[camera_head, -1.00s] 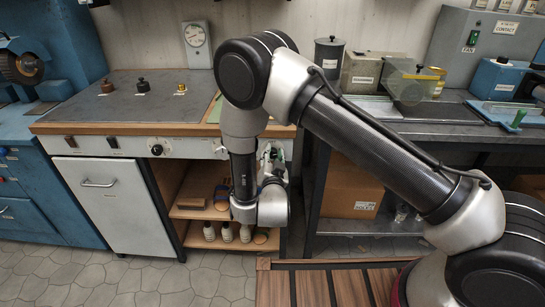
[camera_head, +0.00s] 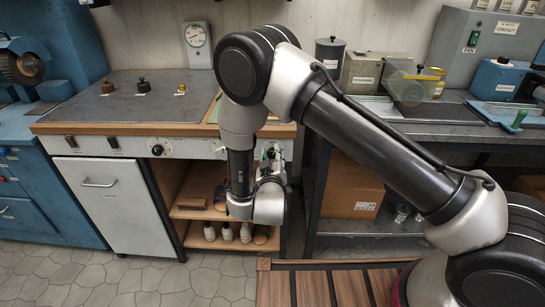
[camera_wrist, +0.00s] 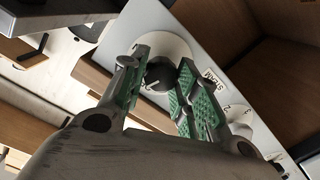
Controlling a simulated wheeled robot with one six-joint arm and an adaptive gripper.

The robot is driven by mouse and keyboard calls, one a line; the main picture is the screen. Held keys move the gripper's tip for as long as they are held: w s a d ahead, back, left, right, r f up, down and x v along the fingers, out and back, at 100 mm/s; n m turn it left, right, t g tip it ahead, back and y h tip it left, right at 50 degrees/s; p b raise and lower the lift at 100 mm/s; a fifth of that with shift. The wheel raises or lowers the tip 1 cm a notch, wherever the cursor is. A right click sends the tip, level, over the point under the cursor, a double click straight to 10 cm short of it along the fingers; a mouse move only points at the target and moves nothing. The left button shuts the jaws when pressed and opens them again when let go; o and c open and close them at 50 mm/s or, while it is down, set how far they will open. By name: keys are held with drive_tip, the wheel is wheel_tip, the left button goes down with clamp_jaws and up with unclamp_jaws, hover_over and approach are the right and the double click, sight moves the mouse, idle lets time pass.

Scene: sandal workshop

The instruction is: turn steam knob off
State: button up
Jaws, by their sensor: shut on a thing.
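The steam knob (camera_wrist: 158,76) is a dark knob on a round white dial, with the word STEAM printed beside it on the light panel in the wrist view. My gripper (camera_wrist: 163,66) has its green-padded fingers on either side of the knob and is shut on it. The fingers hide part of the dial, and I cannot read the knob's setting. In the head view, my gripper is at the right end of the bench's front panel (camera_head: 205,149), mostly hidden by my wrist.
Another black knob (camera_head: 157,150) sits further left on the panel, beside dark switches. Below my wrist, an open shelf (camera_head: 197,213) holds bottles. A dark metal table (camera_head: 430,129) stands to the right, with a cardboard box (camera_head: 350,190) under it.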

drive_tip(key=shift+n, duration=1.8)
drive_tip(key=o, duration=1)
drive_tip(key=shift+s, duration=0.1)
drive_tip(key=s, duration=0.7)
drive_tip(key=shift+s+a+r, duration=0.2)
